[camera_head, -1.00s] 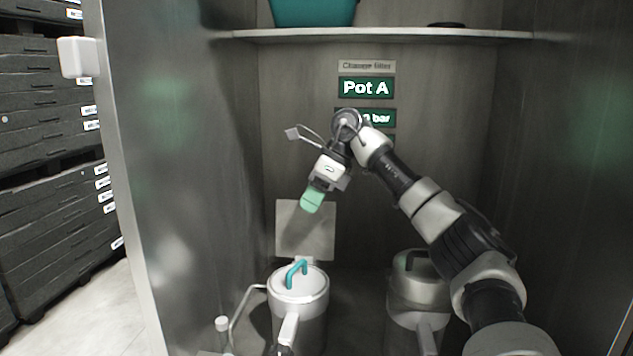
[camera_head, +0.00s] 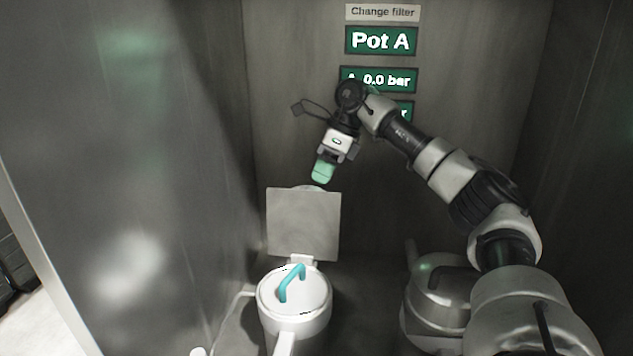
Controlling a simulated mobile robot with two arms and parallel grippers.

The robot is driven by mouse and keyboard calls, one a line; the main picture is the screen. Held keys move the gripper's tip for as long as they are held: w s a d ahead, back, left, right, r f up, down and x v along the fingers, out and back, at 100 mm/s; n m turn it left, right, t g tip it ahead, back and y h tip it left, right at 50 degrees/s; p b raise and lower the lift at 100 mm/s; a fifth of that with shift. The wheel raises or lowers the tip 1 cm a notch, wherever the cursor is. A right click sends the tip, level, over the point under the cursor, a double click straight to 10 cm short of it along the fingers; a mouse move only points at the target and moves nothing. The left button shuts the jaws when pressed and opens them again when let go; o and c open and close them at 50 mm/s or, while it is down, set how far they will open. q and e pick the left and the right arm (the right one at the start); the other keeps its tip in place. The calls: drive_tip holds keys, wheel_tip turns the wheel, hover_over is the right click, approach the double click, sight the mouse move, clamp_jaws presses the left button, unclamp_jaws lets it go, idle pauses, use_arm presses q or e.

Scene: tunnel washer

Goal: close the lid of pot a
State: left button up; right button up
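A pot (camera_head: 293,318) with a pale rim stands at the lower middle. A teal handle (camera_head: 291,284) arches over its round top. A square grey lid plate (camera_head: 303,222) stands upright behind it, joined by a small hinge at the pot's back edge. My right gripper (camera_head: 323,173), with green fingertips, points down just above the plate's top edge, apart from the teal handle. Its fingers overlap from this angle, so I cannot tell if they are open. I see nothing held in it. My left gripper is not in view.
A second metal pot (camera_head: 436,301) stands at the right, partly hidden by my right arm. Signs "Change filter" (camera_head: 382,12), "Pot A" (camera_head: 380,41) and "0.0 bar" (camera_head: 379,79) are on the back wall. Metal walls close in the left and right sides.

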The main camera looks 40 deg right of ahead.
sight(307, 215)
drive_tip(key=shift+p+x, duration=0.3)
drive_tip(key=shift+x, duration=1.45)
clamp_jaws()
